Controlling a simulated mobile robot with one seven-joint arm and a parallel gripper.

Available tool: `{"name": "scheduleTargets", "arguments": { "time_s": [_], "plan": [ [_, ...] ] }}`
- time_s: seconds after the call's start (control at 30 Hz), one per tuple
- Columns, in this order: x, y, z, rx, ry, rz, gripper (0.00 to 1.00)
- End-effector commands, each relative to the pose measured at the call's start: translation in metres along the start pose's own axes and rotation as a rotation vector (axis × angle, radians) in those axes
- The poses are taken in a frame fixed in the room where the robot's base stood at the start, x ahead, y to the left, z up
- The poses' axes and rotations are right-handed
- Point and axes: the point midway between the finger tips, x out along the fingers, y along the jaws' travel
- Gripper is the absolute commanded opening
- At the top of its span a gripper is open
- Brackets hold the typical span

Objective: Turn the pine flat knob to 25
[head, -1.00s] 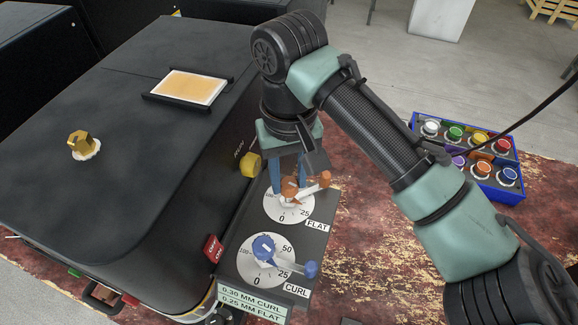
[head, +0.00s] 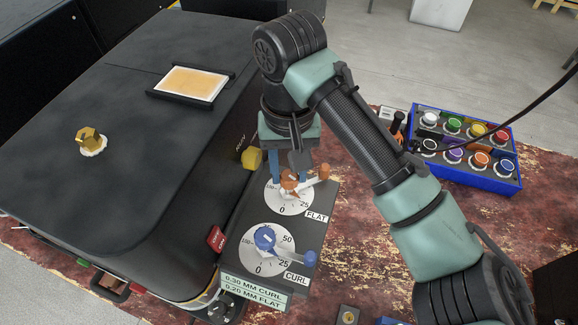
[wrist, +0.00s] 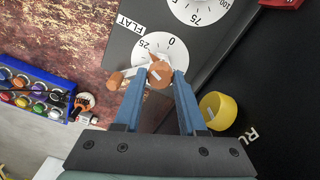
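The flat dial (head: 299,204) is a white disc labelled FLAT, with an orange-brown knob (wrist: 160,75). A side arm ends in an orange handle (head: 324,172); it also shows in the wrist view (wrist: 116,80). A small orange pointer (wrist: 153,57) on the dial points between 0 and 25. My gripper (wrist: 160,72) is open, with its blue fingers on either side of the knob and small gaps visible; contact is not clear. The readout plate (head: 255,291) reads 0.30 MM CURL and 0.20 MM FLAT. My fingers partly hide the knob in the head view.
The curl dial (head: 284,262) with a blue knob (head: 265,238) stands just in front. A yellow knob (wrist: 217,110) sits close beside my fingers. A red block (head: 216,239) is on the machine's side. A blue crate (head: 462,178) of coloured caps stands at the right.

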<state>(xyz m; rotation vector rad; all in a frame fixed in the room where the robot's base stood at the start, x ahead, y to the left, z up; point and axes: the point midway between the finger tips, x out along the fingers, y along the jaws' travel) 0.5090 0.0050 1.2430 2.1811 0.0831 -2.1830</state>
Motion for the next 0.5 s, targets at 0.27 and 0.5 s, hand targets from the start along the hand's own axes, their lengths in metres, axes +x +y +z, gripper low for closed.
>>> {"name": "scheduleTargets", "arguments": {
  "time_s": [0.27,0.5],
  "plan": [
    [-0.0001,0.0000,-0.0001,-0.001,0.001,0.000,0.69],
    [-0.0044,0.0001,-0.0003,-0.002,0.001,0.000,0.69]
  ]
}}
